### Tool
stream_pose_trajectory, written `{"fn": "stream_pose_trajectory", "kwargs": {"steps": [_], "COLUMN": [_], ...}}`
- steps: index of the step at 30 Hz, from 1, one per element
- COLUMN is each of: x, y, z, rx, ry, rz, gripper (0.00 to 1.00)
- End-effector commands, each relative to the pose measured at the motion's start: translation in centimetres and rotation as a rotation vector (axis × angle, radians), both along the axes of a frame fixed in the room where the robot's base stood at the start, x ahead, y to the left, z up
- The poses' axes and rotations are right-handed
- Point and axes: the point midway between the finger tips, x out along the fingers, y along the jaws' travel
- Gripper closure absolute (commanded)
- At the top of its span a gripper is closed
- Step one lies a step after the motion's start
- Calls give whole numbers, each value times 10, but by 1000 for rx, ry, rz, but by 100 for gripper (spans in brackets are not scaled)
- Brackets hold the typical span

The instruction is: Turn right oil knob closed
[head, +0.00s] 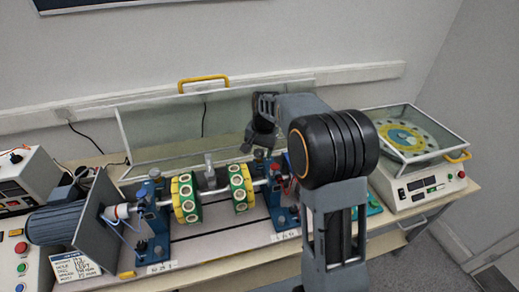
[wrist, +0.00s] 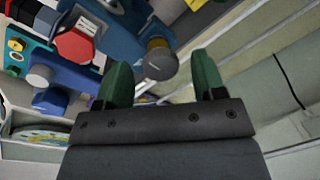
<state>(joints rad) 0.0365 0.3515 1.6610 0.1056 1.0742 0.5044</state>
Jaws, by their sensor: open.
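The right blue bearing stand (head: 280,208) holds the right end of the shaft, with a small red part (head: 259,154) on top. My gripper (head: 262,138) is just above and behind this stand, partly hidden by my arm. In the wrist view my gripper (wrist: 161,72) is open, its two green fingers apart and empty. A round grey knob with a brass collar (wrist: 160,62) on a blue part shows between the fingertips; contact cannot be told. A red faceted knob with a pale label (wrist: 75,45) lies left of the fingers. I cannot tell which is the oil knob.
A raised clear cover (head: 150,130) with a yellow handle (head: 203,80) stands behind the rig. Green-yellow discs (head: 187,198) and the left blue stand (head: 152,220) are on the left. A turntable instrument (head: 420,160) stands at the right.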

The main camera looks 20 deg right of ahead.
Motion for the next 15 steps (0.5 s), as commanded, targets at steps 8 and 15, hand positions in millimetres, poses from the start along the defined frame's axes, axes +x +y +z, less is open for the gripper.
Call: {"fn": "stream_pose_trajectory", "kwargs": {"steps": [8, 15], "x": [0, 0], "y": [0, 0], "z": [0, 0], "rx": [0, 0], "ry": [0, 0], "rz": [0, 0], "gripper": [45, 68]}}
